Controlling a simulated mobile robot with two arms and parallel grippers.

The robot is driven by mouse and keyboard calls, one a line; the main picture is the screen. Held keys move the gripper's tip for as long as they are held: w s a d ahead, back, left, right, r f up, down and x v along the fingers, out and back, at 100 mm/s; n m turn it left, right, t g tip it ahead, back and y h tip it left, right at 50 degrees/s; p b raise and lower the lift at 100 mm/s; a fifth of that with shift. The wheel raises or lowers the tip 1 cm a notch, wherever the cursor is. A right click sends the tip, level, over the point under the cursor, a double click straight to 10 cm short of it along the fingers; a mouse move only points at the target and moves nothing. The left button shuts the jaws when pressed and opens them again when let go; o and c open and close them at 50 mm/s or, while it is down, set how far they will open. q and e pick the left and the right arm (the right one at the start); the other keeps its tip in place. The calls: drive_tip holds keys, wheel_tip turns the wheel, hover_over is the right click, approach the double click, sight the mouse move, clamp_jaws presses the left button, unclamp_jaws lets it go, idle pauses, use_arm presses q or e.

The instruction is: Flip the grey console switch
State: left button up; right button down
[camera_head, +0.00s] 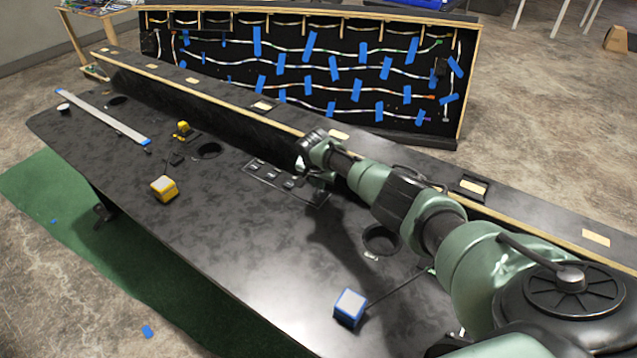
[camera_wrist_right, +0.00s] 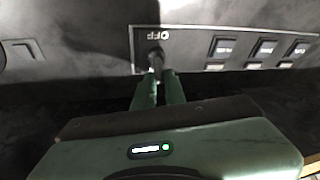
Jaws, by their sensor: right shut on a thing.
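The console panel (camera_head: 262,178) is set into the dark desk top near its middle. In the right wrist view the panel (camera_wrist_right: 190,36) carries an OFF label, upside down in that view. The grey switch (camera_wrist_right: 155,56) is a small stub just below this label in the picture. My right gripper (camera_wrist_right: 159,76) has its green fingers together, with the tips at the switch and closed on it. In the head view the right gripper (camera_head: 304,166) is over the panel, and the arm hides part of it. The switch cannot be made out there. My left gripper is not in view.
Square buttons (camera_wrist_right: 223,47) sit in a row beside the switch. A yellow box button (camera_head: 164,188) and a blue box button (camera_head: 350,307) stand on the desk. A raised wood-edged ledge (camera_head: 235,108) runs behind the panel. Round holes (camera_head: 380,239) open in the desk.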

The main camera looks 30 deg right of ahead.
sight(312, 202)
drive_tip(key=shift+s+a+r+h+p, duration=0.15)
drive_tip(key=shift+a+h+p, duration=0.2)
drive_tip(key=shift+p, duration=0.45)
drive_tip(key=shift+s+a+t+h+p, duration=0.1)
drive_tip(key=shift+a+t+h+p, duration=0.25)
drive_tip(key=shift+h+p, duration=0.35)
drive_tip(key=shift+s+f+t+h, duration=0.1)
drive_tip(key=shift+f+t+h, duration=0.15)
drive_tip(key=shift+h, duration=0.1)
drive_tip(key=shift+a+f+h, duration=0.1)
drive_tip(key=shift+a+h, duration=0.15)
drive_tip(key=shift+h, duration=0.05)
drive_tip(key=shift+s+a+f+n+t+h+b, duration=0.1)
drive_tip(key=shift+f+n+t+h+b, duration=0.05)
drive_tip(key=shift+n+t+h+b, duration=0.2)
drive_tip(key=h+b, duration=0.1)
drive_tip(key=b, duration=0.1)
drive_tip(key=a+t+h+b, duration=0.1)
drive_tip(key=b, duration=0.1)
drive_tip(key=h+b, duration=0.1)
drive_tip(key=b, duration=0.1)
drive_tip(key=shift+s+a+f+t+h, duration=0.15)
drive_tip(key=shift+s+f+t+h, duration=0.15)
drive_tip(key=shift+f+t+h, duration=0.1)
drive_tip(key=shift+a+r+t+h+b, duration=0.15)
drive_tip(key=shift+t+h+b, duration=0.15)
drive_tip(key=shift+b, duration=0.6)
drive_tip(key=shift+n, duration=0.25)
